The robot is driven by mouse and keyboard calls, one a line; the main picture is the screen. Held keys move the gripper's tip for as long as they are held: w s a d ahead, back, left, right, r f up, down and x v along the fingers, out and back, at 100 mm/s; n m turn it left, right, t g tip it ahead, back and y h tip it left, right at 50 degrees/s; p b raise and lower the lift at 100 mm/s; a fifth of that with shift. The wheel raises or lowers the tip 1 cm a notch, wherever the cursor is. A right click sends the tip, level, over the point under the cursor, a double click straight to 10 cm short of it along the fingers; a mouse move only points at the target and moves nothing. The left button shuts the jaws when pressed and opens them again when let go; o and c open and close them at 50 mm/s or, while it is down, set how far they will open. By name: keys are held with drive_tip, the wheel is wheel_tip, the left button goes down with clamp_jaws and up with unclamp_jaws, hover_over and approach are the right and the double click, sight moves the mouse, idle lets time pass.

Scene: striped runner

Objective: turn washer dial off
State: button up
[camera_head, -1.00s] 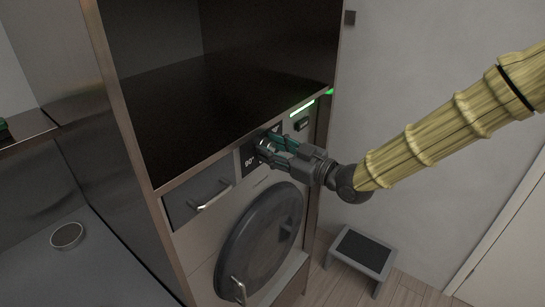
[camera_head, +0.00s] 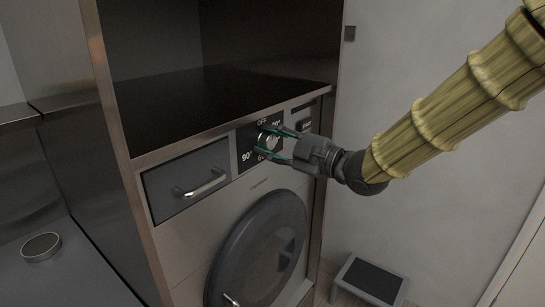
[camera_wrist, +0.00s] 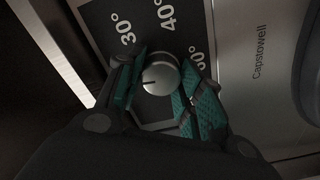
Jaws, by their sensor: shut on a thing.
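The washer dial (camera_head: 270,142) is a round silver knob on a dark panel printed OFF at the top and 90° at lower left. My gripper (camera_head: 276,143) reaches it from the right, one teal finger above and one below, shut on the knob. In the wrist view the dial (camera_wrist: 160,75) sits between the teal fingers of my gripper (camera_wrist: 164,84). Its short dark mark points left in that view, away from the visible 30° and 40° prints. A finger hides the print on that side.
A drawer with a bar handle (camera_head: 200,184) is left of the dial panel, and the round washer door (camera_head: 262,245) is below. A dark countertop (camera_head: 215,105) lies above. A step stool (camera_head: 370,281) stands on the floor at right.

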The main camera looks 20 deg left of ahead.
drive_tip(key=shift+f+n+b, duration=0.1)
drive_tip(key=shift+n+b, duration=0.5)
drive_tip(key=shift+b, duration=0.1)
drive_tip(key=o, duration=1)
drive_tip(key=shift+d, duration=0.1)
drive_tip(key=v, duration=1.2)
